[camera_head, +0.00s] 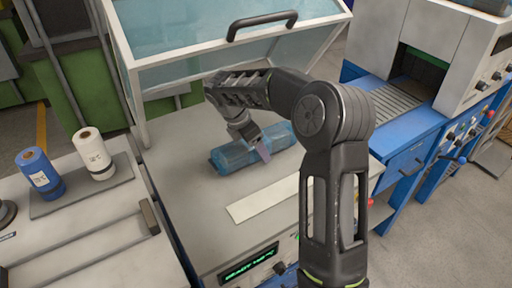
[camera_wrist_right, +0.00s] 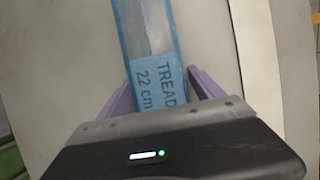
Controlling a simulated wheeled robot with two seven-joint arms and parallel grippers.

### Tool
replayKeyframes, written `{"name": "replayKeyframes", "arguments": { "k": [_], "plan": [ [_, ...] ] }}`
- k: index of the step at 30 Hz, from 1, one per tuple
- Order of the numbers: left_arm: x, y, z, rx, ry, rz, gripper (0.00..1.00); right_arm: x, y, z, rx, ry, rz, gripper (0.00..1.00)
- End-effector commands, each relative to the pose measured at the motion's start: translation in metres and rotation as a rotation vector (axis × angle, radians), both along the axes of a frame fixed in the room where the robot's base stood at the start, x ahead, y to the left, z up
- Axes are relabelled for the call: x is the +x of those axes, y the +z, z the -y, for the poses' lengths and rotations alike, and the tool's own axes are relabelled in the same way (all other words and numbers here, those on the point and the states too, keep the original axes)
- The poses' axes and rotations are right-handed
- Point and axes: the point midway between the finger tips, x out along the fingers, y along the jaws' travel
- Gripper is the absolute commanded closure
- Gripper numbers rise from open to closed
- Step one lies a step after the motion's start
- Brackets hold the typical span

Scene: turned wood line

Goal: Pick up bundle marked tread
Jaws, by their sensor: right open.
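The bundle marked TREAD (camera_head: 232,158) is long, wrapped in blue, and lies flat on the grey machine top under the raised clear hood. In the right wrist view the bundle (camera_wrist_right: 146,92) reads "TREAD 22 cm" and runs up the picture between my fingers. My right gripper (camera_head: 258,149) is over the bundle's middle in the head view. In the right wrist view its purple fingers (camera_wrist_right: 163,92) are open, one on each side of the bundle; I cannot tell whether they touch it. My left gripper is not in view.
A pale strip (camera_head: 268,199) lies in front of the bundle. The clear hood (camera_head: 230,47) with a black handle (camera_head: 262,22) stands above and behind. Blue (camera_head: 40,172) and white (camera_head: 93,152) rolls stand at left. A blue machine (camera_head: 405,140) is at right.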

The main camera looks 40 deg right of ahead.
Motion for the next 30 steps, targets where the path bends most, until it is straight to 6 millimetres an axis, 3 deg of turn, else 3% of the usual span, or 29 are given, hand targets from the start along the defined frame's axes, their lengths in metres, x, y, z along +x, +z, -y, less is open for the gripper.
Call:
{"name": "replayKeyframes", "arguments": {
  "k": [13,30],
  "plan": [
    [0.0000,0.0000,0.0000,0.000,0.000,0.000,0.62,0.0001,0.0003,-0.0003,0.000,0.000,0.000,0.25],
    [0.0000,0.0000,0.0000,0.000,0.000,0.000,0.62,0.0001,0.0003,-0.0003,0.000,-0.001,0.000,0.72]
  ]
}}
